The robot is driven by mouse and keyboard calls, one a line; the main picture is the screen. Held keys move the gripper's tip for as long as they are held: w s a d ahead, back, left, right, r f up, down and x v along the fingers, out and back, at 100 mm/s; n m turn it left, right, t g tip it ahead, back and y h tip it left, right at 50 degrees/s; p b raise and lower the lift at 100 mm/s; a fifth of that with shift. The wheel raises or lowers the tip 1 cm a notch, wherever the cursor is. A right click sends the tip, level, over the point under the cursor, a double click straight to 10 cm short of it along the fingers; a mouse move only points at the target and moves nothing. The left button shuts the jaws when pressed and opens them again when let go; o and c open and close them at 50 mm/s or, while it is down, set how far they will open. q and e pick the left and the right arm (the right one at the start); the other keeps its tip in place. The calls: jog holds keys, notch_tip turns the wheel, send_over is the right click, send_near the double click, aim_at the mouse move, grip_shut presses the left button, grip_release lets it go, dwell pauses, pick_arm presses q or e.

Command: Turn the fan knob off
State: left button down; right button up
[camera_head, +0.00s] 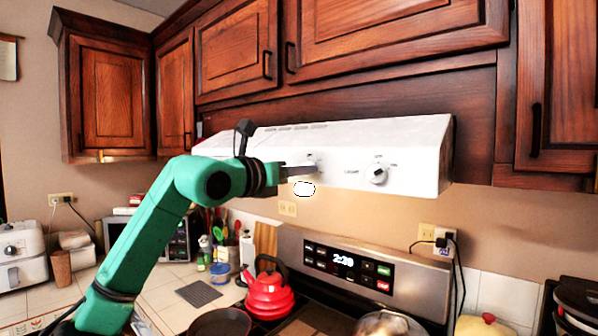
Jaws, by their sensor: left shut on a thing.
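The white range hood (415,150) hangs under the dark wood cabinets and has two knobs on its front. The fan knob (312,163) is the left one, and my gripper partly covers it. My left gripper (303,169) reaches it from the left and is shut on it at the hood's front face. The knob's exact angle is too small and too covered to tell. The other knob (377,174), beside the word LIGHT, stands free to the right. My right gripper is not in view.
Below the hood, a stove with a lit display panel (350,268) holds a red kettle (269,290) and pans. A microwave, bottles and utensils stand on the counter at left. Dark cabinets (400,30) close off the space above the hood.

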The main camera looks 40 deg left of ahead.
pick_arm(q)
jog(key=shift+n, duration=9.8)
jog(key=shift+c, duration=2.2)
grip_release()
